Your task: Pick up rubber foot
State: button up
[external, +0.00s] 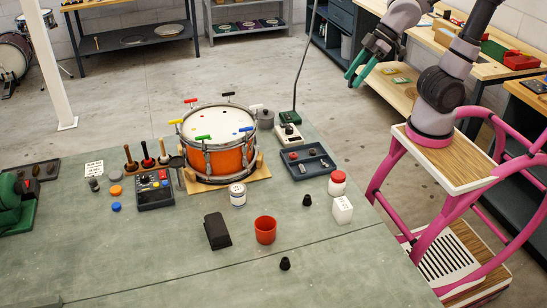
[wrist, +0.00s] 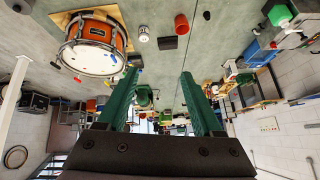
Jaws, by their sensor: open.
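Two small black tapered pieces that look like rubber feet stand on the green bench. One rubber foot (external: 307,200) is right of the red cup, near the white box; the other rubber foot (external: 285,264) is nearer the front, below the cup. A small dark piece (wrist: 206,15) near the top of the wrist view looks like one of them. My gripper (external: 352,78) is raised beyond the bench's right edge, well away from both feet. Its green fingers also show in the wrist view, apart with nothing held between them.
An orange drum (external: 216,148) stands at the bench's back middle. A red cup (external: 265,230), a black block (external: 217,231), a white-labelled can (external: 237,195), a red-lidded jar (external: 337,184) and a white box (external: 342,210) stand around the feet. The front of the bench is mostly clear.

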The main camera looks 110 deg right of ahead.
jog(key=w+f+n, duration=0.3)
jog(key=w+f, duration=0.4)
jog(key=w, duration=0.4)
jog(key=n+t+y, duration=0.1)
jog(key=n+y, duration=0.7)
send_near(285, 259)
jog(key=w+a+f, duration=0.2)
jog(key=f, duration=0.1)
jog(key=shift+a, duration=0.35)
jog(key=shift+x, duration=3.05)
jog(key=shift+w+d, duration=0.15)
jog(key=shift+d, duration=0.05)
grip_shut()
